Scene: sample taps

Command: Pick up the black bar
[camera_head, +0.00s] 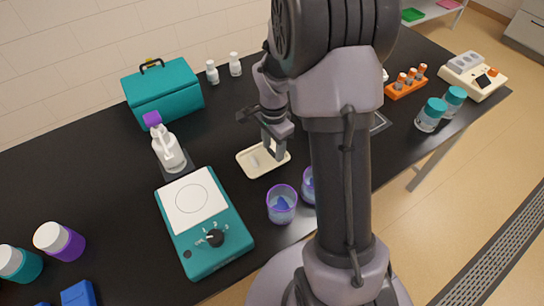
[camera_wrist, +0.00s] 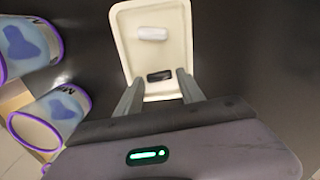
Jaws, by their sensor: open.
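The black bar (camera_wrist: 160,76) is a small dark piece lying in a shallow cream tray (camera_wrist: 125,28), near the tray's lower end in the wrist view. My gripper (camera_wrist: 158,75) is open, with one finger on each side of the bar and a gap to it on both sides. A white bar (camera_wrist: 153,33) lies farther up in the same tray. In the head view my gripper (camera_head: 271,150) points down over the tray (camera_head: 262,170); the white bar (camera_head: 255,162) shows there, while the black bar is not visible.
Two purple-rimmed beakers with blue contents, one of them (camera_head: 282,205), stand close to the tray. An orange tube rack (camera_head: 405,87) stands to the right. Bare black counter lies behind the tray.

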